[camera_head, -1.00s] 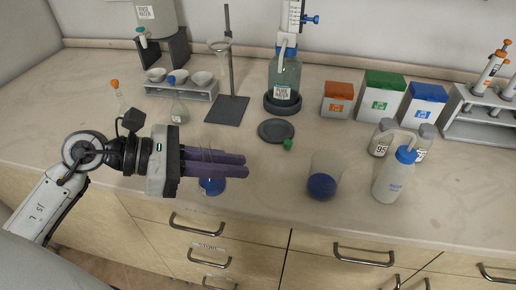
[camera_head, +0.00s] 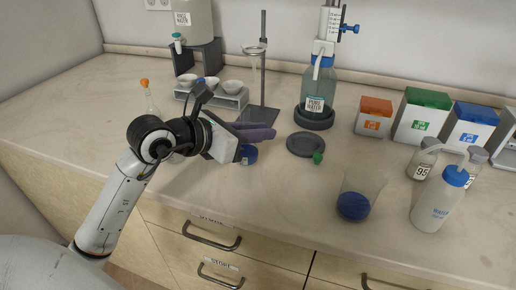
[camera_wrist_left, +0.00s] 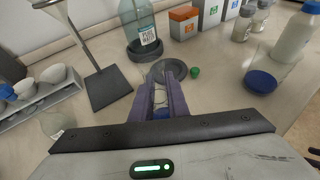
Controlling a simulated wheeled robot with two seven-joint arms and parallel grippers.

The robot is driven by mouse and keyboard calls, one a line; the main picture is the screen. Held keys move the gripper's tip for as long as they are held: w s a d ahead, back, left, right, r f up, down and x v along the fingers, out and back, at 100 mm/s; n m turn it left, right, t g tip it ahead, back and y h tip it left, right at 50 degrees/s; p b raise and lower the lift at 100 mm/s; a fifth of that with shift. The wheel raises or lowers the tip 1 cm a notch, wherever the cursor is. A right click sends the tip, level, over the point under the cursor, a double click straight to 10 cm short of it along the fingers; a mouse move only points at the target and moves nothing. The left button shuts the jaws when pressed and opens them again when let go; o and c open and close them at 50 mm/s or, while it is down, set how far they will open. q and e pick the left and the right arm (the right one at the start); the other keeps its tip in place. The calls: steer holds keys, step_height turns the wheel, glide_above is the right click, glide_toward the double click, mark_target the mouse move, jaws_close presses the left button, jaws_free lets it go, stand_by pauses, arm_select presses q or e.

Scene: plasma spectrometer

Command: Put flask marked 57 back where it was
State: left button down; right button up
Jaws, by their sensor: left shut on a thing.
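My left gripper (camera_head: 258,134) is shut on a small clear flask with blue liquid (camera_head: 249,155). In the left wrist view the flask (camera_wrist_left: 160,97) shows between the purple fingers, with a pale label that I cannot read. The fingers hide much of it, and I cannot tell whether its base touches the counter. The round grey pad (camera_head: 305,144) lies just beyond the fingertips, with a green stopper (camera_head: 318,158) at its right edge.
A funnel stand (camera_head: 262,115) and a pure water bottle (camera_head: 318,88) stand behind. A beaker of blue liquid (camera_head: 354,204), a wash bottle (camera_head: 440,200) and a bottle marked 95 (camera_head: 422,168) stand right. An orange-stoppered flask (camera_head: 151,103) is left. The counter before the pad is clear.

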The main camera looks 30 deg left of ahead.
arm_select(q)
steer(key=shift+f, duration=1.85)
steer(key=shift+f, duration=0.1)
steer(key=shift+f+b, duration=0.15)
steer(key=shift+b, duration=0.25)
steer(key=c, duration=1.7)
jaws_free()
